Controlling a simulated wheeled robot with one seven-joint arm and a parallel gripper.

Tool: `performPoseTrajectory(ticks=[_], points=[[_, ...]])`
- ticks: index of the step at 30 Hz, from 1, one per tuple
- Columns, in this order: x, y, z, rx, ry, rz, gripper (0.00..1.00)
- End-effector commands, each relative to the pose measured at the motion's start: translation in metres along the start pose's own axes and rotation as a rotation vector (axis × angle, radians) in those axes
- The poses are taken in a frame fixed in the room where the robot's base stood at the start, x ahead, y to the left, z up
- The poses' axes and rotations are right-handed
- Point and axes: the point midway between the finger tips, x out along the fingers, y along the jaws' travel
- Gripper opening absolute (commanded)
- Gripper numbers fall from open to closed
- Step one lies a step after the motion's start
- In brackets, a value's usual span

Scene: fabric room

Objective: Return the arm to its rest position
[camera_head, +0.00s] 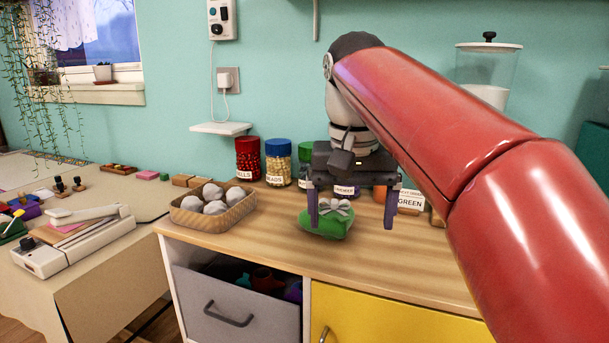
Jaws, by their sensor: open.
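My gripper (352,221) hangs at the end of my red arm over the wooden counter (270,233), pointing down. Its two dark fingers are spread wide apart. A green gift-like item (328,223) with a grey bow lies on the counter by the left finger, which overlaps part of it in the picture. I cannot tell whether the finger touches it. The gap between the fingers holds nothing clearly gripped. My arm reaches in from the right and hides part of the counter and wall.
A wicker basket (238,214) of grey balls stands left of my gripper. Jars, including a red-filled jar (248,158) and a bead jar (278,164), line the wall behind. A grey drawer (195,305) below is partly open. A paper trimmer (70,245) lies on the left table.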

Motion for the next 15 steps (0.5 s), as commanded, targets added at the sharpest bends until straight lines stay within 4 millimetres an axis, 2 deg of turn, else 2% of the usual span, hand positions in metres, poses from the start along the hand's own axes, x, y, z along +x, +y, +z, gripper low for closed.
performPoseTrajectory(ticks=[5, 8, 15], points=[[0.021, 0.013, 0.025, -0.018, 0.066, 0.008, 0.90], [0.043, 0.026, 0.046, -0.031, 0.121, 0.009, 0.90], [0.119, 0.067, 0.110, -0.056, 0.264, -0.013, 0.90]])
